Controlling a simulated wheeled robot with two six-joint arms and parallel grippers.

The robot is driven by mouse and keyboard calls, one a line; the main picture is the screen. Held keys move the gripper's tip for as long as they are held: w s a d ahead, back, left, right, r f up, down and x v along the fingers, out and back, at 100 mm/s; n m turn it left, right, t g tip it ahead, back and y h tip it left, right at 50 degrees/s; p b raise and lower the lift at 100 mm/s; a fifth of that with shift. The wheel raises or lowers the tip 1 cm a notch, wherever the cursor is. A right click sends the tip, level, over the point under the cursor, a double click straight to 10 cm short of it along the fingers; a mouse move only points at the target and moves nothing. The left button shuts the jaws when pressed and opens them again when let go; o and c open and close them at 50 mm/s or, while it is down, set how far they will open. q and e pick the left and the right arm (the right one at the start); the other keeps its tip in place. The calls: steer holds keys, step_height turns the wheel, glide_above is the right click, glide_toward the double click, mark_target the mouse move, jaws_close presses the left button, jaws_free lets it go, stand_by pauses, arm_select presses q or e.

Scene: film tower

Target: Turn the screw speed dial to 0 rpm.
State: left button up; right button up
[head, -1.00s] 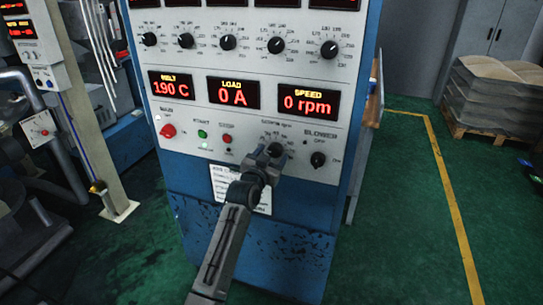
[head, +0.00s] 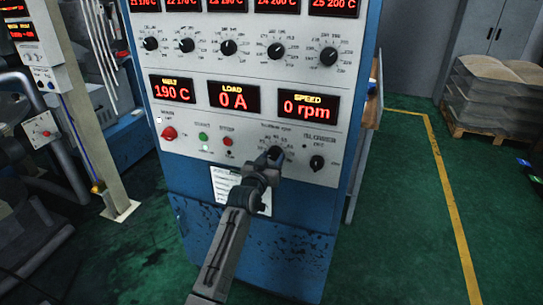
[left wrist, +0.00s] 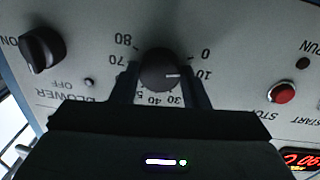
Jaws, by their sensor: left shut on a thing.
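The screw speed dial (left wrist: 158,70) is a round dark knob on the grey panel, in the middle of the left wrist view. Its white pointer line points right, near the 10 mark, with the 0 mark just above. My left gripper (left wrist: 162,84) has one finger on each side of the dial and is shut on it. In the head view my left gripper (head: 272,158) covers most of the dial. The speed display (head: 307,104) reads 0 rpm. My right gripper is not in view.
The blower knob (head: 317,162) sits just right of the dial. The red stop button (head: 227,142) and green start button (head: 203,137) are to its left. A red main switch (head: 168,133) is farther left. A row of temperature knobs runs above the displays.

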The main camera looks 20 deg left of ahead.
arm_select(q)
steer(key=shift+n+p, duration=0.8)
steer(key=shift+n, duration=0.5)
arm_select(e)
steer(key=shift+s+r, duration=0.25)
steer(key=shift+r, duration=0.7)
arm_select(q)
steer(key=shift+n, duration=0.3)
steer(key=o, duration=1)
steer(key=s, duration=0.3)
steer(key=s+b, duration=0.1)
steer(key=s, duration=0.6)
steer(key=shift+s+a+f+b, duration=0.15)
steer(key=shift+s+a+b, duration=0.15)
steer(key=shift+s+a, duration=0.1)
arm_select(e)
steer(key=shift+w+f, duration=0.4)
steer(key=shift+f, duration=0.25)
arm_select(q)
steer(key=shift+f, duration=0.1)
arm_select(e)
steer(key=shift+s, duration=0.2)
